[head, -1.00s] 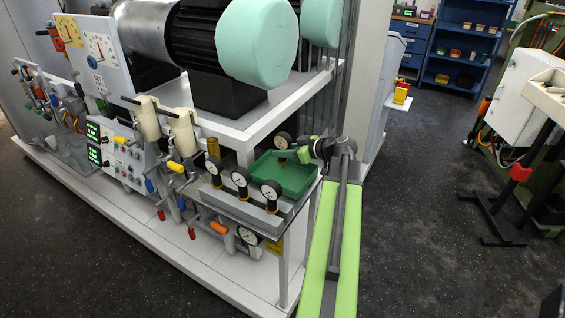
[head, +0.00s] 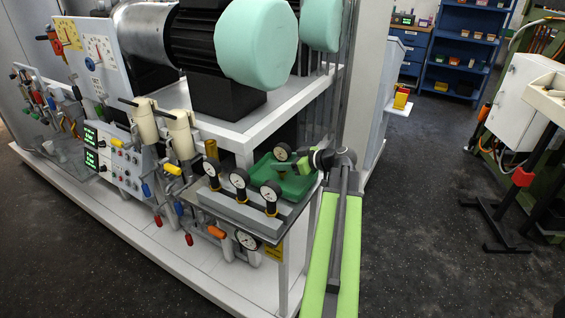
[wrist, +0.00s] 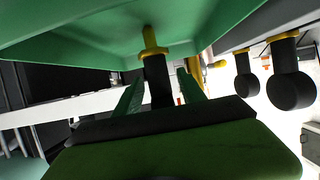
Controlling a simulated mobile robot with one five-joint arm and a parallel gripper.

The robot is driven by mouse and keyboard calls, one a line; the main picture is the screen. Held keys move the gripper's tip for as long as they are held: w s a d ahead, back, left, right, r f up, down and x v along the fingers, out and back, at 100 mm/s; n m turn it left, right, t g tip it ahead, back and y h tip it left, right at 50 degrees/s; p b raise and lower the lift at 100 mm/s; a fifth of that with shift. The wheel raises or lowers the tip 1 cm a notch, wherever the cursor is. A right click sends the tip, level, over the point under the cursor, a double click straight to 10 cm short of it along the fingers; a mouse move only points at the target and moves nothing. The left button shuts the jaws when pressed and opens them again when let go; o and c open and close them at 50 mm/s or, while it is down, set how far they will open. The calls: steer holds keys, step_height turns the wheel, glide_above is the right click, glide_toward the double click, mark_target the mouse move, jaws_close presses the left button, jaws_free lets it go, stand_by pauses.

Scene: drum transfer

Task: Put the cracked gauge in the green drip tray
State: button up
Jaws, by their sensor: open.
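A round white-faced gauge (head: 282,152) with a dark rim is at the green drip tray (head: 293,186), by its far side. Its black body (wrist: 157,82) and yellow collar show between my fingers in the wrist view, with the brass stem end against the tray's green surface (wrist: 75,35). My gripper (head: 301,157) is open around the gauge body, its two green fingers (wrist: 161,92) standing apart on either side. Whether the stem rests on the tray is hard to tell. The crack is too small to see.
Several gauges stand in a row on a grey block (head: 236,206) left of the tray, close to it. Another gauge (head: 247,240) hangs lower on the bench frame. A large motor (head: 225,50) sits on the shelf above. Open floor lies to the right.

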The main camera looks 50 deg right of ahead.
steer(key=shift+r, duration=0.2)
steer(key=p+v, duration=0.5)
steer(key=v, duration=0.7)
